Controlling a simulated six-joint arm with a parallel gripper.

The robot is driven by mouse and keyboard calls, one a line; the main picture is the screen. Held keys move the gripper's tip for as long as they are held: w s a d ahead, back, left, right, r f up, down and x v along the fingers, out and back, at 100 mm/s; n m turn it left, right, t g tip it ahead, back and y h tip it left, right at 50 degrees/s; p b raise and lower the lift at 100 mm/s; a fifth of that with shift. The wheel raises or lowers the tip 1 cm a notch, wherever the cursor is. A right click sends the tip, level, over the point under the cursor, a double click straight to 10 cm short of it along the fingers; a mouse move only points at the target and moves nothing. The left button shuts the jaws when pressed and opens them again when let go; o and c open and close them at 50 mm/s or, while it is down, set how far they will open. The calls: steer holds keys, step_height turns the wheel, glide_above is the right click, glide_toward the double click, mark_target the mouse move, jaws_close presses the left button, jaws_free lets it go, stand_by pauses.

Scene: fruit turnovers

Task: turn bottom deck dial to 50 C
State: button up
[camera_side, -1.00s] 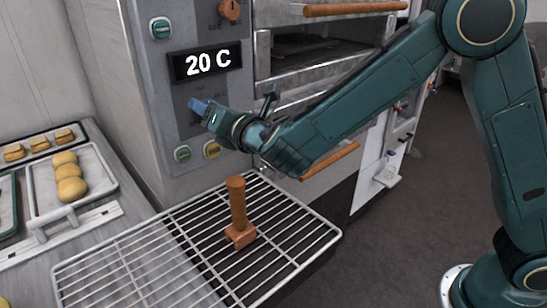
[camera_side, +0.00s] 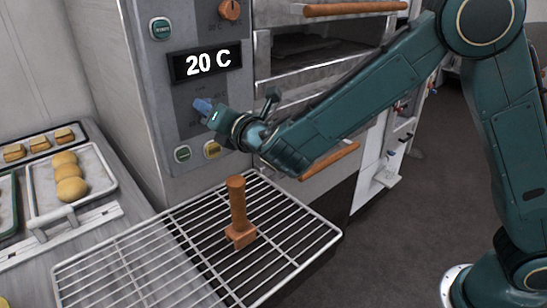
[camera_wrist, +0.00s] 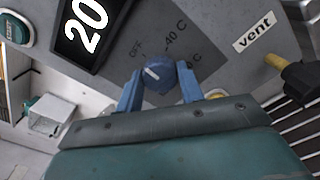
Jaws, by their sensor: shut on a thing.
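The bottom deck dial (camera_wrist: 158,77) is a round blue knob on the grey panel in the wrist view. Its white mark points up and left, toward the OFF label (camera_wrist: 136,51). A 40 C label (camera_wrist: 176,32) is at its upper right, and another C label farther right is partly hidden. My gripper (camera_wrist: 161,73) is shut on the dial, with a blue finger on each side. In the side view my gripper (camera_side: 203,106) is at the panel below the display (camera_side: 206,63), which reads 20 C. The dial is mostly hidden there.
An orange dial (camera_side: 230,9) is above the display. A wooden tool (camera_side: 238,208) stands on the wire rack (camera_side: 125,255). A vent label (camera_wrist: 254,33) and a yellow-ended knob (camera_wrist: 275,61) are at right.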

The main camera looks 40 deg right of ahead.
steer(key=m, duration=2.5)
steer(key=shift+m, duration=0.3)
steer(key=o, duration=1)
steer(key=shift+s, duration=0.15)
steer(key=s, duration=1.3)
steer(key=shift+s, duration=0.3)
